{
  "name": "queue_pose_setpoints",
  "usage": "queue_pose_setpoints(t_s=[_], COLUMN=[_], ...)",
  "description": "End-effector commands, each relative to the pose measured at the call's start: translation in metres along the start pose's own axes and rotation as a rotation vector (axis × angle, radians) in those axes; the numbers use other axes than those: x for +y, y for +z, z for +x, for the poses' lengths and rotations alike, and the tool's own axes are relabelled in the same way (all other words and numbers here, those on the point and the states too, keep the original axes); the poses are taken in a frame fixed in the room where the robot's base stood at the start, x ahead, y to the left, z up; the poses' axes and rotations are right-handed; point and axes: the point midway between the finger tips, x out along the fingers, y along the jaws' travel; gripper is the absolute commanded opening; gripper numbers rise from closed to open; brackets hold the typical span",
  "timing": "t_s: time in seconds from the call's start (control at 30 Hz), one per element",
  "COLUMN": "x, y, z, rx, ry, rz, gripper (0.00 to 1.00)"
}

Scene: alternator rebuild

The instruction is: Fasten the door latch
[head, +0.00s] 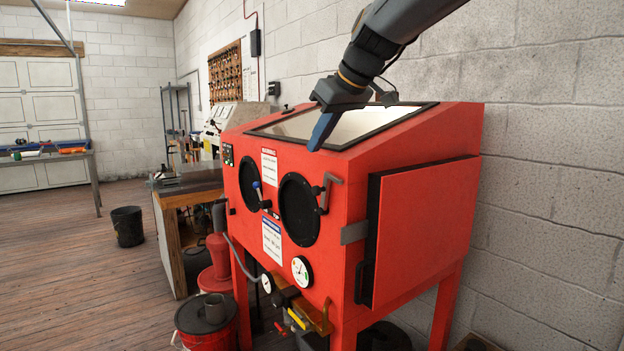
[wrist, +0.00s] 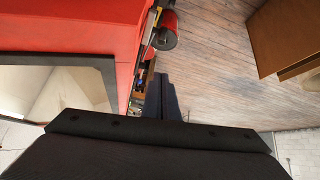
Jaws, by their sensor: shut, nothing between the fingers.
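The red blast cabinet (head: 345,240) stands by the block wall in the head view. Its side door (head: 425,235) is a red panel with a black edge, lying close to the right side; I cannot tell if it is fully closed. A grey metal strap (head: 354,233) sits at the door's front edge, with a black pull handle (head: 364,282) below it. A grey lever (head: 327,192) is mounted beside the right glove port. My gripper (head: 321,132) is shut and empty, above the cabinet's front top edge, fingers pointing down. Its blue fingers also show in the wrist view (wrist: 160,97).
The window (head: 350,122) slopes across the cabinet top under my arm. A wooden bench (head: 185,195), a red bucket (head: 205,325) and a black bin (head: 127,226) stand to the left. Gauges and yellow-handled valves (head: 298,320) hang under the cabinet front.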

Motion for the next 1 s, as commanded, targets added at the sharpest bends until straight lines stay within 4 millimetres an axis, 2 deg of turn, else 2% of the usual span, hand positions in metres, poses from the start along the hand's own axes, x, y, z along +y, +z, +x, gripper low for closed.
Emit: queue_pose_setpoints(t_s=[0.23,0.37,0.87,1.0], x=[0.001,0.000,0.000,0.000], y=[0.001,0.001,0.002,0.022], z=[0.001,0.011,0.102,0.091], rx=[-0.002,-0.004,-0.006,-0.003], ry=[0.002,-0.001,-0.001,0.002], rz=[0.003,0.002,0.003,0.005], gripper=[0.00,0.00,0.00,0.00])
